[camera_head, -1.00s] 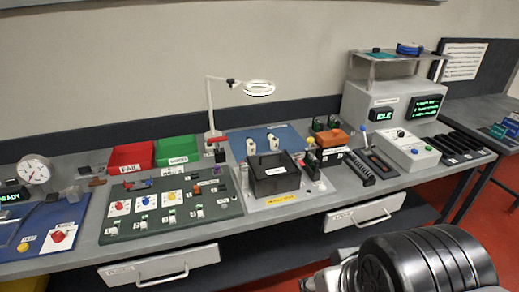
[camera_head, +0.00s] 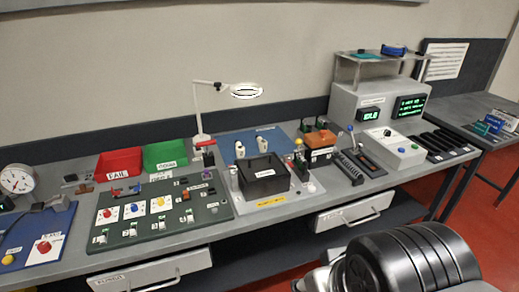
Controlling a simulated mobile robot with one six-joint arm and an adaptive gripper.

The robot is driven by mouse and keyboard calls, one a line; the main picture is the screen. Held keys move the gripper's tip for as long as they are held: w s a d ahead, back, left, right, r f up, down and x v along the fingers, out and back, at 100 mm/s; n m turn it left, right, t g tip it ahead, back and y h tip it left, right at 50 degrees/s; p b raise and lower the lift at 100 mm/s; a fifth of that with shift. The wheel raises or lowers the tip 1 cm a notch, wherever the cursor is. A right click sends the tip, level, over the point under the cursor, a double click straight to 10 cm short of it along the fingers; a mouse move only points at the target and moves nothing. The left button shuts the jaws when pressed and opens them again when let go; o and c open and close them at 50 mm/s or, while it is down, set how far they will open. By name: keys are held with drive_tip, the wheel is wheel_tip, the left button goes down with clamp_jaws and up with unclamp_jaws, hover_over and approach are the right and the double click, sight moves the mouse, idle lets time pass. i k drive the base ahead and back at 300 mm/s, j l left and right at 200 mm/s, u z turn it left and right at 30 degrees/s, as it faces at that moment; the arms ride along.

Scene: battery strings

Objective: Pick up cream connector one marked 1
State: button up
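Two small cream pieces stand close together on the blue mat (camera_head: 222,143) at the back middle of the bench. One is the left cream piece (camera_head: 240,149), the other the right cream piece (camera_head: 262,144). They look like the cream connectors, but their marks are too small to read, so I cannot tell which is number 1. Several small pale pieces also sit along the front of the dark green board (camera_head: 128,232). My gripper is not in view. Black ridged and grey parts of my arm fill the lower right corner, well apart from the cream pieces.
A dark box (camera_head: 263,178) stands in front of the mat. A magnifier lamp (camera_head: 246,91) rises behind it. Red (camera_head: 118,163) and green (camera_head: 165,155) bins are at the back left. A grey tester (camera_head: 377,108) with lit screens stands at the back right.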

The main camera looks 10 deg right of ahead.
sight(263, 143)
drive_tip(key=i+l+u, duration=0.15)
drive_tip(key=i+u, duration=0.15)
drive_tip(key=i, duration=1.1)
